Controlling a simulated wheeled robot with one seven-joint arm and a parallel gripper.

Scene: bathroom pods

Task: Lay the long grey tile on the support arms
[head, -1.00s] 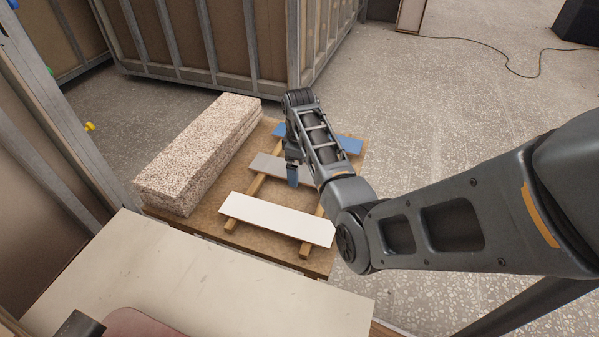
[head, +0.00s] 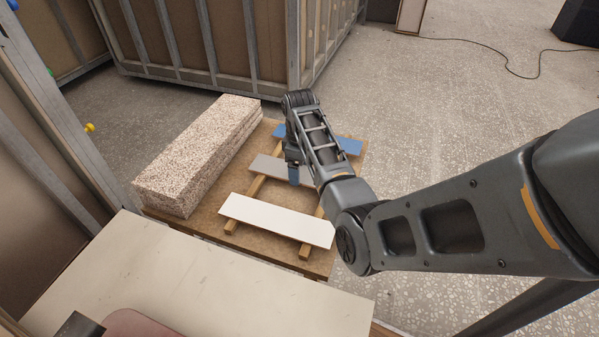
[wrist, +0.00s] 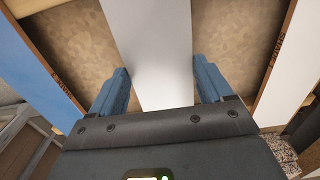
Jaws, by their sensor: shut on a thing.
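The long grey tile (head: 267,167) lies across two wooden battens, between a blue tile (head: 347,144) behind it and a white tile (head: 275,219) in front. In the wrist view the grey tile (wrist: 155,50) runs away between my two blue fingers. My gripper (wrist: 160,78) is shut on the grey tile across its width. In the head view my gripper (head: 294,175) is down at the tile, and my arm hides its right part. I cannot make out the support arms for certain.
The battens (head: 230,227) rest on a brown board (head: 190,226). A stack of speckled slabs (head: 200,150) stands left of the tiles. A pale worktop (head: 200,285) is in the foreground. Metal-framed pod walls (head: 220,45) rise behind. The floor to the right is open, with a cable (head: 480,43).

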